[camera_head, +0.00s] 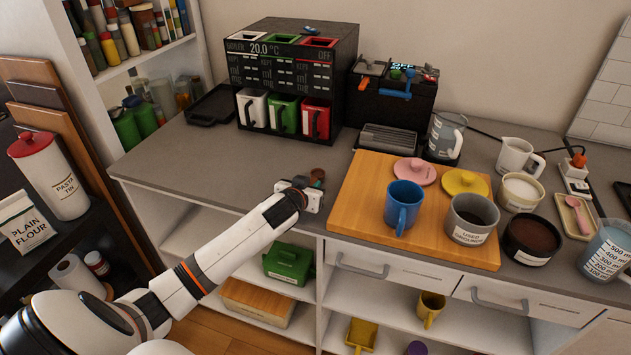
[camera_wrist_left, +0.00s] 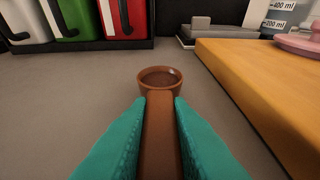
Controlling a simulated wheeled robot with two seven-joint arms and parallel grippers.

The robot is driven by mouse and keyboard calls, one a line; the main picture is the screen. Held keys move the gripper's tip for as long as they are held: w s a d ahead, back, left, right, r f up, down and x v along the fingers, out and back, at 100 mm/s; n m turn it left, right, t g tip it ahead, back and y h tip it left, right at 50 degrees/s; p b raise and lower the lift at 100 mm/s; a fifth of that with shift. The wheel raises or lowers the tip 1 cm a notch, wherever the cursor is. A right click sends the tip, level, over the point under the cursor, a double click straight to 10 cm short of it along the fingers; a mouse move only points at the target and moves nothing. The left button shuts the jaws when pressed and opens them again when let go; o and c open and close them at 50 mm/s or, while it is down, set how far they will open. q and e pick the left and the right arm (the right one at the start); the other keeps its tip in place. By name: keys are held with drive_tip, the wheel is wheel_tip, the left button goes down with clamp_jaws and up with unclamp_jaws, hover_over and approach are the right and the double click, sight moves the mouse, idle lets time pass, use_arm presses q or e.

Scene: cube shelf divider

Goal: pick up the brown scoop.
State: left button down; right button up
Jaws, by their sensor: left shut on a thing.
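The brown scoop (camera_wrist_left: 159,85) is in the left wrist view, with its round bowl ahead and its handle running back between my fingers. My left gripper (camera_wrist_left: 160,130), with teal fingers, is shut on the handle. In the head view the brown scoop (camera_head: 317,174) shows small just beyond my left gripper (camera_head: 304,188), over the grey counter left of the wooden board. The bowl looks level and faces up. I cannot tell whether it touches the counter. My right gripper is not in view.
A wooden board (camera_head: 358,225) with a blue mug (camera_head: 403,207) and a grey cup (camera_head: 471,219) lies close on the right. A black dispenser (camera_head: 290,75) with white, green and red mugs stands behind. The counter (camera_head: 190,160) to the left is clear.

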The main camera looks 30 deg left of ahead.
use_arm(q)
wheel_tip(320, 180, up, 10)
drive_tip(key=s+d+f, duration=0.1)
drive_tip(key=s+d, duration=0.1)
drive_tip(key=d, duration=0.2)
drive_tip(key=s+d+m+h, duration=0.1)
drive_tip(key=s+d, duration=0.2)
drive_tip(key=d, duration=0.1)
drive_tip(key=s+d+f+h, duration=0.1)
drive_tip(key=s+d, duration=0.1)
drive_tip(key=d, duration=0.1)
drive_tip(key=shift+s+d+f+m, duration=0.3)
drive_tip(key=shift+d, duration=0.1)
drive_tip(key=s+d+r, duration=0.1)
drive_tip(key=s+d, duration=0.6)
drive_tip(key=s, duration=0.1)
drive_tip(key=shift+s+r+m+h, duration=0.2)
drive_tip(key=shift+r+m+h, duration=0.05)
drive_tip(key=shift+m+h, duration=0.15)
drive_tip(key=shift+w, duration=0.1)
